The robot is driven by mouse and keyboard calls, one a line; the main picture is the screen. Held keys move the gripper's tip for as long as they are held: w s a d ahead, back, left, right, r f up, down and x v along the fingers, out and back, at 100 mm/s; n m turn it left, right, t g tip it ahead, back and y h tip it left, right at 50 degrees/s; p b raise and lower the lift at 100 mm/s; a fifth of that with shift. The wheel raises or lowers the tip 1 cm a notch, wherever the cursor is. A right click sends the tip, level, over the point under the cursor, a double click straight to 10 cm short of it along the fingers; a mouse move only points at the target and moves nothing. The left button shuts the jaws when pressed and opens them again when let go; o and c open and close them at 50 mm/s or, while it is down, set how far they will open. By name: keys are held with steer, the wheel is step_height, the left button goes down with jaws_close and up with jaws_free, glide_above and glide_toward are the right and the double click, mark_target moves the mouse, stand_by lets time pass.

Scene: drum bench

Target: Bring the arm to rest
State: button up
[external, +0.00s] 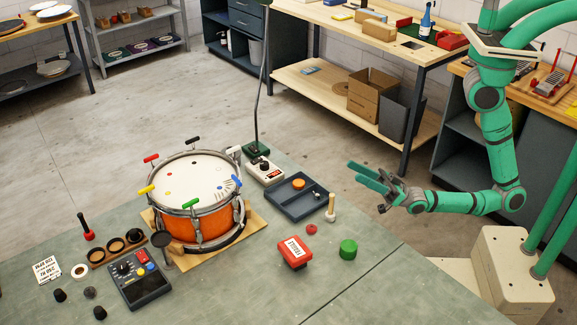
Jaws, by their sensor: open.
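My gripper (368,178) is at the end of my green arm, right of the middle in the external view. Its two green fingers are apart and point left, with nothing between them. It is in the air near the right edge of the bench (340,295), to the right of the dark tray (297,197). It does not appear to touch anything.
An orange drum (200,228) with coloured handles stands on a wooden board. A red box (295,252), a green cylinder (348,249), a wooden peg (331,206) and a dark control box (139,281) are on the bench. Bare floor lies behind the bench.

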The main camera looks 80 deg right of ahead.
steer(key=s+d+f+g+h, duration=0.3)
steer(key=s+d+f+g, duration=0.1)
steer(key=s+d+f, duration=0.4)
steer(key=s+d+f+m+g+h, duration=0.1)
steer(key=s+d+f+g+h, duration=0.2)
steer(key=s+d+f, duration=0.5)
steer(key=s+d+g, duration=0.1)
steer(key=s+d, duration=0.2)
steer(key=s, duration=0.2)
steer(key=shift+m+g, duration=0.3)
steer(key=shift+g, duration=0.1)
steer(key=shift+o, duration=0.3)
stand_by(1.0)
